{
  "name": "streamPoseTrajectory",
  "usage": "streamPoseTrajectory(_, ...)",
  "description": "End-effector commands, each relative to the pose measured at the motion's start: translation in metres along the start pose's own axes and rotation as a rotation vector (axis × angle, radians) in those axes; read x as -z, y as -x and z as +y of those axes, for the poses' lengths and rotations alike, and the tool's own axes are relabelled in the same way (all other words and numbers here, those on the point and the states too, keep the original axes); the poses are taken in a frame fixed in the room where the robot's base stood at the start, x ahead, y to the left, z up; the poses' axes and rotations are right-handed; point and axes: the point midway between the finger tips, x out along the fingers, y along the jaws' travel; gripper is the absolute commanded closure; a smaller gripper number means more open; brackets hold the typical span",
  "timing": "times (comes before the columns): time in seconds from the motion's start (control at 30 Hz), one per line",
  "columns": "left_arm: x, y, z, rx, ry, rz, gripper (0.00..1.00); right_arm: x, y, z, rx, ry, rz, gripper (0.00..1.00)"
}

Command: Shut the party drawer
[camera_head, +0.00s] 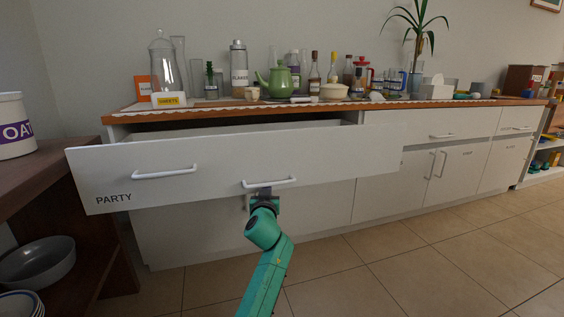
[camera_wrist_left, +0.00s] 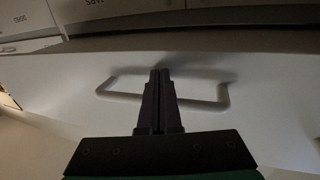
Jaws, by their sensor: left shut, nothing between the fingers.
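The party drawer (camera_head: 222,163) is a wide white drawer front labelled PARTY, pulled out from the cabinet with its open top showing. It has two white bar handles, a left one (camera_head: 164,173) and a right one (camera_head: 269,182). My left gripper (camera_head: 265,192) is shut and empty, at the drawer front by the right handle. In the left wrist view the shut fingers (camera_wrist_left: 161,80) overlap the pale handle (camera_wrist_left: 211,103) near its middle; I cannot tell whether they touch it. My right gripper is not in view.
The countertop (camera_head: 375,104) above is crowded with bottles, jars and a green teapot (camera_head: 279,81). A dark shelf unit with a bowl (camera_head: 38,262) stands close on the left. The tiled floor (camera_head: 420,270) on the right is clear.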

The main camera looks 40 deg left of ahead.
Motion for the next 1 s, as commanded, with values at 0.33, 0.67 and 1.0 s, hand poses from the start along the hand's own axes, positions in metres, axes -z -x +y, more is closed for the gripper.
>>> streamPoseTrajectory(0.33,0.0,-0.01,-0.004,0.001,0.0,0.001,1.0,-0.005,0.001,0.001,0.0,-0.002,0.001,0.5)
streamPoseTrajectory(0.67,0.001,-0.015,-0.005,0.0,0.001,0.001,1.0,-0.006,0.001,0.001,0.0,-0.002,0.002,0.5)
streamPoseTrajectory(1.0,0.002,-0.017,-0.009,-0.003,0.0,0.002,1.0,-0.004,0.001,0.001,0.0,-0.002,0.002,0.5)
